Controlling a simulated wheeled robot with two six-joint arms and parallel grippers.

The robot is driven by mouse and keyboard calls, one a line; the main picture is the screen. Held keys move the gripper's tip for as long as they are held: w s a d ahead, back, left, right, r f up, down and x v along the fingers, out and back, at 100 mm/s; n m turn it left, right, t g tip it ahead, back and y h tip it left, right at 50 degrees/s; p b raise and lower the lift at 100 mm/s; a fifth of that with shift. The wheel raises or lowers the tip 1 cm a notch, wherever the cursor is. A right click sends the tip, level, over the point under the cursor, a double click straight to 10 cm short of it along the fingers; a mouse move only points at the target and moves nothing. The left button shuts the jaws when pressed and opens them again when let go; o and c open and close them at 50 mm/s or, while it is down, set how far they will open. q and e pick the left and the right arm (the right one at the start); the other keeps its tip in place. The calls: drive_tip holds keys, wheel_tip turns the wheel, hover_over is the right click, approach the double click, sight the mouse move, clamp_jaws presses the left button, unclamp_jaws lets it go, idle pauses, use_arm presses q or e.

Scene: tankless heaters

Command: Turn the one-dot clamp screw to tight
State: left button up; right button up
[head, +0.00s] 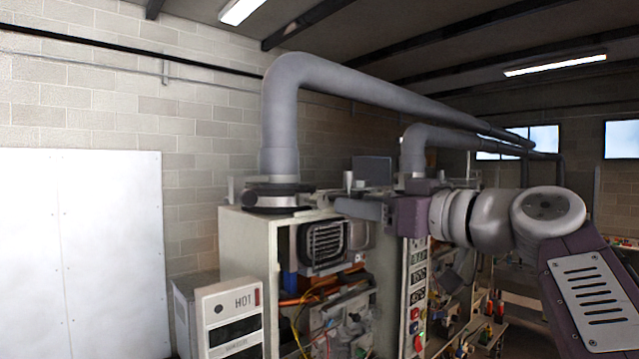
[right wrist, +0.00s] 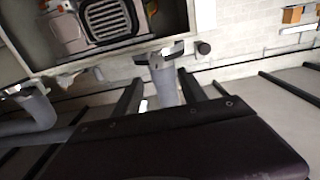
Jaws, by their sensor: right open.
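A grey vent pipe (head: 280,120) rises from the top of the open heater cabinet (head: 248,245). A dark and silver clamp band (head: 274,198) sits around its base. I cannot make out the clamp screw or any dot mark. My right gripper (head: 350,206) reaches in from the right above the cabinet top, to the right of the clamp and apart from it. In the right wrist view its two dark fingers (right wrist: 160,82) are spread, with the pipe (right wrist: 164,88) and clamp (right wrist: 158,54) showing beyond the gap. Nothing is held. My left gripper is out of view.
A black grille unit (head: 325,242) and wiring fill the open cabinet. A white box marked HOT (head: 229,315) stands in front at left. A second vent pipe (head: 413,150) rises behind my right gripper. A control panel (head: 417,290) with buttons stands below it.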

sight(323, 201)
drive_tip(key=p+x, duration=0.5)
drive_tip(key=x, duration=0.3)
drive_tip(key=shift+w+a+r, duration=0.1)
drive_tip(key=shift+w, duration=0.2)
drive_tip(key=shift+w+a, duration=0.1)
drive_tip(key=shift+w, duration=0.15)
drive_tip(key=shift+w+f, duration=0.1)
drive_tip(key=shift+f, duration=0.1)
drive_tip(key=shift+d, duration=0.3)
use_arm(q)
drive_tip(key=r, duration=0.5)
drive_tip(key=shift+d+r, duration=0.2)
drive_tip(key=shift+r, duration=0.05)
use_arm(e)
drive_tip(key=shift+a, duration=0.1)
clamp_jaws()
